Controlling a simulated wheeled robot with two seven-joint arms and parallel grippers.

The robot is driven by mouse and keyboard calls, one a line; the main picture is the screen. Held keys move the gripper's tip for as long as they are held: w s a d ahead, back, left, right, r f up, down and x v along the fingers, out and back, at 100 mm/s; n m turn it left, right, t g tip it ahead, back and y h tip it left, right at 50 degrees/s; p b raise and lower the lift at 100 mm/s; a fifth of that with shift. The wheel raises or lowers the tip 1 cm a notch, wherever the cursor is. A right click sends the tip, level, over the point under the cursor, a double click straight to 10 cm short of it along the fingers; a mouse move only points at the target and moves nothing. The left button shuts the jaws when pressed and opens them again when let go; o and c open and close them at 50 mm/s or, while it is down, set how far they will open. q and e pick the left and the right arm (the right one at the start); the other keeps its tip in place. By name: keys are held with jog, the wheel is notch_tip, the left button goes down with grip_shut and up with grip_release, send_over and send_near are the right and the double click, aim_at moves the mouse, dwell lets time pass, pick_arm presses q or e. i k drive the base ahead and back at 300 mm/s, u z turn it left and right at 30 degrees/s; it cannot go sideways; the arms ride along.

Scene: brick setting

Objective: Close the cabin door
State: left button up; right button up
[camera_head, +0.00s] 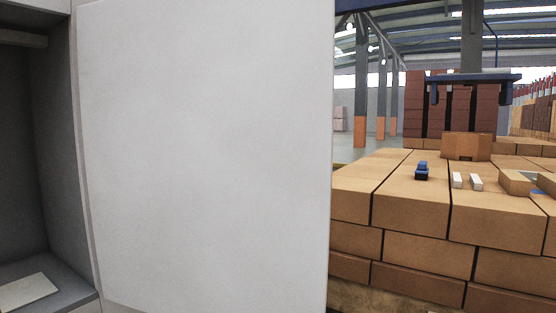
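A large, flat, pale grey door (205,150) fills the middle of the head view. It stands open at the right of a cabin or cabinet (45,150) whose dark interior shows at the left edge. The door's left side meets the cabin's light frame, and its right edge is free. The door's top and bottom edges run partly out of the picture. Neither my left nor my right gripper shows in the head view. Whatever lies behind the door is hidden.
A flat light item (27,291) lies on the cabin's lower shelf. Stacked tan bricks (415,205) form a broad block right of the door, carrying a blue and black item (422,171), two small white pieces (467,181) and a cardboard box (466,146). Open floor shows behind.

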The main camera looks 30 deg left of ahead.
aim_at(207, 125)
jog(key=u, duration=3.1)
jog(key=k, duration=0.95)
jog(key=z, duration=1.5)
jog(key=i, duration=1.65)
jog(key=u, duration=4.4)
jog(key=i, duration=0.25)
jog(key=k, duration=0.2)
jog(key=z, duration=3.55)
